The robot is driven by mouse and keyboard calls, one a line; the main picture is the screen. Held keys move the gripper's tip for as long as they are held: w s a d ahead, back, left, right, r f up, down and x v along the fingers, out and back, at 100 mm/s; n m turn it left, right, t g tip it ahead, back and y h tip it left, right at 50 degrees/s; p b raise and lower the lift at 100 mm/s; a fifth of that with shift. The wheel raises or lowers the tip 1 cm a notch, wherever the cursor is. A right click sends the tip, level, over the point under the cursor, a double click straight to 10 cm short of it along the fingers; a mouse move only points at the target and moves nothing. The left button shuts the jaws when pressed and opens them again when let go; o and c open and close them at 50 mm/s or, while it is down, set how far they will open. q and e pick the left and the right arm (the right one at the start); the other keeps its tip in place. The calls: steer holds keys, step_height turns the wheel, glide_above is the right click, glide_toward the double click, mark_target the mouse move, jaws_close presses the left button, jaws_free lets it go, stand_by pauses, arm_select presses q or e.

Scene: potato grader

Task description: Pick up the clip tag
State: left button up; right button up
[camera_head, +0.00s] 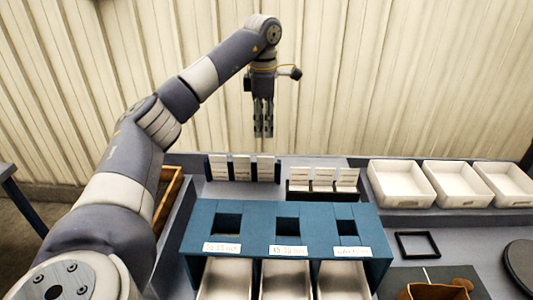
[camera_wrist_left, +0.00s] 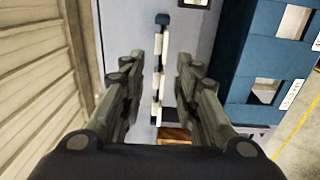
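White tags (camera_head: 241,168) stand upright in a dark rack at the back left of the bench. A second dark rack (camera_head: 322,194) beside it holds more white tags (camera_head: 322,179). Their markings are too small to read, and I cannot tell which one is the clip tag. My left gripper (camera_head: 263,120) points down, empty, above and behind the first rack. In the left wrist view, the fingers (camera_wrist_left: 160,78) are spread apart, with white tags (camera_wrist_left: 157,87) in a line below the gap. My right gripper is not in view.
A blue box (camera_head: 257,211) with three square openings and labels stands in front of the racks, with white bins (camera_head: 286,282) below. White trays (camera_head: 402,184) stand at the back right. A black frame (camera_head: 417,244), a brown object (camera_head: 437,290) and a dark disc (camera_head: 521,267) lie at right.

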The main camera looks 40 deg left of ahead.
arm_select(q)
steer(key=p, duration=0.1)
glide_above(266, 157)
steer(key=f, duration=0.4)
steer(key=shift+s+a+f, duration=0.15)
steer(key=shift+a+f, duration=0.15)
steer(key=shift+f, duration=0.05)
steer(key=shift+f+p, duration=0.3)
steer(key=f+p, duration=0.2)
steer(key=f, duration=0.2)
steer(key=shift+d, duration=0.2)
steer(key=shift+w+a+f, duration=0.1)
steer(key=shift+w+f, duration=0.1)
steer(key=shift+f, duration=0.15)
jaws_close()
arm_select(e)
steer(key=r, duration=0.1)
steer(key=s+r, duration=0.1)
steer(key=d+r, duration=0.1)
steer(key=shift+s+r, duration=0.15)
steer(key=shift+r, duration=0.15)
